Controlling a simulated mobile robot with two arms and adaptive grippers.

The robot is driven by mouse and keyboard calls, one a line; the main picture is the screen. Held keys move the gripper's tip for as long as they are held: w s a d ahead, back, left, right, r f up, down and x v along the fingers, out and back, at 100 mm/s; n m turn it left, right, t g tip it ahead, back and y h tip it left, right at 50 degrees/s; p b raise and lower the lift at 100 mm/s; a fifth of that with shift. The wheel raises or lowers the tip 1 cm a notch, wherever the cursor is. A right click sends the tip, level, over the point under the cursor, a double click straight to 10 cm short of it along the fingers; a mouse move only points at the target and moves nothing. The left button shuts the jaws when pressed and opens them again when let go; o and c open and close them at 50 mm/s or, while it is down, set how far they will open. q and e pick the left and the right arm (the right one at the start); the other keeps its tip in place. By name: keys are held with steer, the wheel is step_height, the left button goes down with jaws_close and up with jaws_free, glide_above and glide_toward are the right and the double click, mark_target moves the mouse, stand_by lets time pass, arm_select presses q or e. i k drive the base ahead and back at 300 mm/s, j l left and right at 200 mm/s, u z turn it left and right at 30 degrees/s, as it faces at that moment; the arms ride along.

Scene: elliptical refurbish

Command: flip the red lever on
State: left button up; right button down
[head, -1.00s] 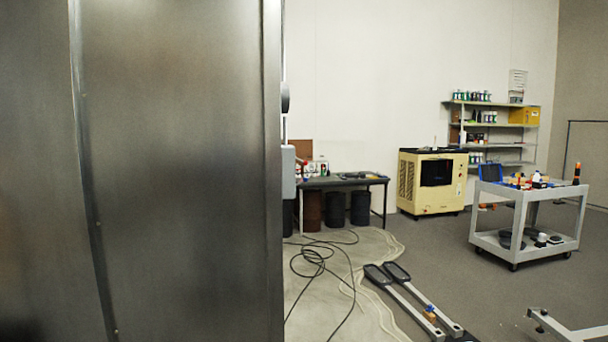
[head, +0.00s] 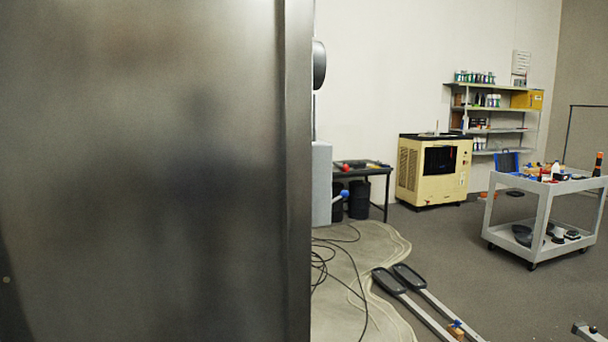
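A grey box (head: 321,184) shows just past the edge of a large metal panel. A small red knob-like piece (head: 345,167) and a blue knob (head: 344,194) show at its right side. The blue knob seems to sit on a short pale stem. I cannot tell for sure whether the red piece is the lever or how it is set. The box's front is mostly turned away or hidden. Neither of my grippers is in view.
The large metal panel (head: 150,170) fills the left half, very close. Black cables (head: 335,262) lie on the floor mat beyond its edge. A dark table (head: 378,170), a yellow machine (head: 408,172), shelves (head: 497,108) and a grey cart (head: 540,197) stand farther back. Open floor lies between them.

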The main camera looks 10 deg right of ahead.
mark_target(345, 168)
steer(key=i+j, duration=0.1)
steer(key=i, duration=0.35)
steer(key=i+j+u, duration=0.15)
steer(key=i, duration=0.35)
